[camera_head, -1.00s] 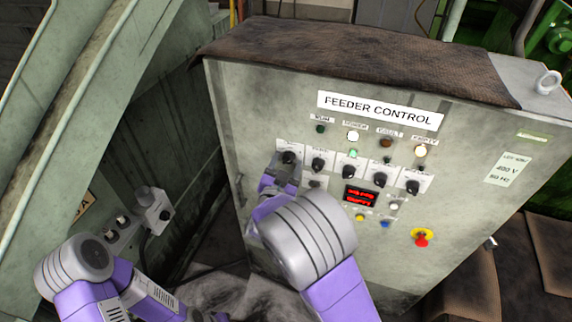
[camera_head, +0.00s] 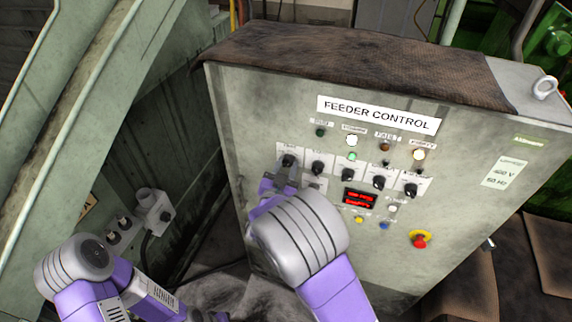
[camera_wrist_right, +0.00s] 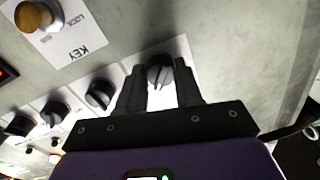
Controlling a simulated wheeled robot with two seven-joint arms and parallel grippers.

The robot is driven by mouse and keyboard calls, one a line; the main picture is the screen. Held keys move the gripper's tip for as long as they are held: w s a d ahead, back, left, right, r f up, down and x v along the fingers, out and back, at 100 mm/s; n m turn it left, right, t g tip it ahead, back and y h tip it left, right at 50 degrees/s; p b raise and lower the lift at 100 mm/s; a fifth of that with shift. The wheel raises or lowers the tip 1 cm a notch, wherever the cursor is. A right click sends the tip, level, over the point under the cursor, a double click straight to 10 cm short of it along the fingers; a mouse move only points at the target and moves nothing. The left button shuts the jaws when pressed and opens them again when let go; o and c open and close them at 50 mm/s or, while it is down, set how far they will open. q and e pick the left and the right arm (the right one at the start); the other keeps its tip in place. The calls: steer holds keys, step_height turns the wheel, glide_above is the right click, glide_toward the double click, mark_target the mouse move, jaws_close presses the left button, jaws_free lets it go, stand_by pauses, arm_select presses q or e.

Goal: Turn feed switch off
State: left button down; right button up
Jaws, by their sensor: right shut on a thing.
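The feeder control panel (camera_head: 255,120) has a row of black rotary switches. The leftmost switch (camera_head: 288,160) has a small label above it that is too blurred to read. My right gripper (camera_head: 284,176) is at this switch, reaching from below. In the right wrist view, its two dark fingers (camera_wrist_right: 160,88) stand on either side of the black knob (camera_wrist_right: 160,70) and are shut on it. The knob's pointer mark shows between the fingers.
More black knobs (camera_head: 318,167) sit close to the right of the held one. A red display (camera_head: 360,198), small buttons and a red emergency stop (camera_head: 420,239) are lower right. A key switch (camera_wrist_right: 38,15) shows in the wrist view. A grey socket box (camera_head: 154,210) stands left.

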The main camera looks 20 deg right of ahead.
steer(key=n+p, duration=0.4)
steer(key=shift+r+g, duration=0.2)
steer(key=shift+g, duration=0.1)
steer(key=shift+f+n+p, duration=0.1)
steer(key=shift+n+p, duration=1.4)
steer(key=shift+n, duration=0.2)
steer(key=o, duration=1)
steer(key=shift+o, duration=0.2)
steer(key=v, duration=0.7)
steer(key=shift+s+a, duration=0.15)
steer(key=shift+s, duration=0.1)
